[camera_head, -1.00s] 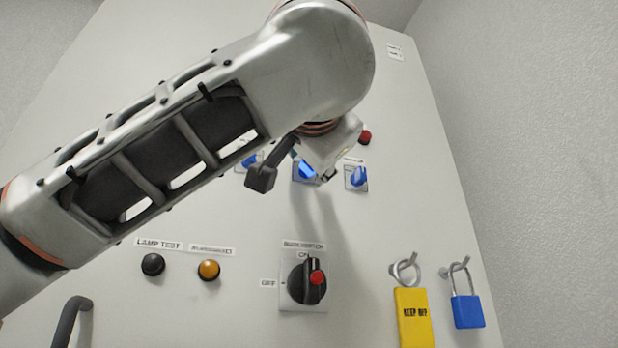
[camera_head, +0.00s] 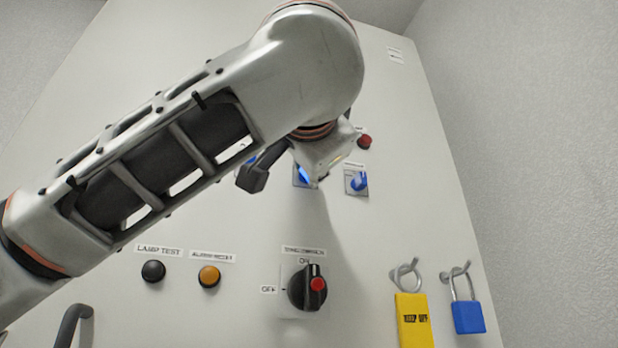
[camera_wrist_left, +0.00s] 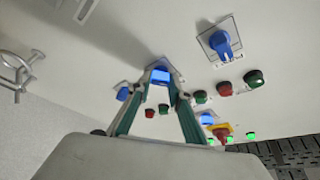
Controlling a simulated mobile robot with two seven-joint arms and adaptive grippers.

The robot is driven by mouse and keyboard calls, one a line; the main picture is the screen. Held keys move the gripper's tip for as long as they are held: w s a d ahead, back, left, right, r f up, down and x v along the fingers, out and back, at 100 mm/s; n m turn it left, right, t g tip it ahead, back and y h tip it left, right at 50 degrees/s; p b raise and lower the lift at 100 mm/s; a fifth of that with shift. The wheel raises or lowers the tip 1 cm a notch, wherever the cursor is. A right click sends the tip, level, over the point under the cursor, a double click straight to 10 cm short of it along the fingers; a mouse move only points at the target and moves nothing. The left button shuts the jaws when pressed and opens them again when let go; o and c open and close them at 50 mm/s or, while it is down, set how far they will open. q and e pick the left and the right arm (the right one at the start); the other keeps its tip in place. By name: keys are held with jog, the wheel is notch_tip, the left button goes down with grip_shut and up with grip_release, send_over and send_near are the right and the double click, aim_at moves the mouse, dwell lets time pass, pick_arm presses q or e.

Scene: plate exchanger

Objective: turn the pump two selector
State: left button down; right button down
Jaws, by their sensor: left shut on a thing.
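A row of blue selectors is on the pale cabinet door. The middle blue selector (camera_head: 302,175) is mostly hidden behind my left gripper (camera_head: 314,178) in the head view. In the left wrist view this selector's knob (camera_wrist_left: 160,75) sits between the two fingertips of the left gripper (camera_wrist_left: 160,80), which is shut on it. The right blue selector (camera_head: 358,181) is free; the left one is almost covered by my arm. The selectors' labels are too small or hidden to read, so I cannot tell which is pump two. My right gripper is not in view.
Below are a black LAMP TEST button (camera_head: 153,271), an amber button (camera_head: 209,276) and a black rotary switch (camera_head: 307,288) with a red mark. A yellow tag (camera_head: 413,320) and blue padlock (camera_head: 468,316) hang at right. A red button (camera_head: 364,142) is above the right selector.

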pick_arm(q)
jog(key=shift+r+m+g+h+p, duration=0.1)
jog(key=shift+m+g+h+p, duration=0.3)
jog(key=shift+m, duration=1.05)
jog(key=shift+r+m+g+h+p, duration=0.15)
jog(key=shift+m+g+p, duration=0.55)
jog(key=shift+m, duration=0.7)
jog(key=shift+m+g+h+p, duration=0.3)
jog(key=shift+m+p, duration=0.5)
jog(key=shift+m, duration=0.65)
jog(key=c, duration=1.8)
grip_release()
jog(key=shift+c, duration=0.2)
jog(key=shift+s+a, duration=0.1)
jog(key=shift+s, duration=0.1)
jog(key=s, duration=1.1)
jog(key=shift+s+a, duration=0.35)
jog(key=shift+a, duration=0.1)
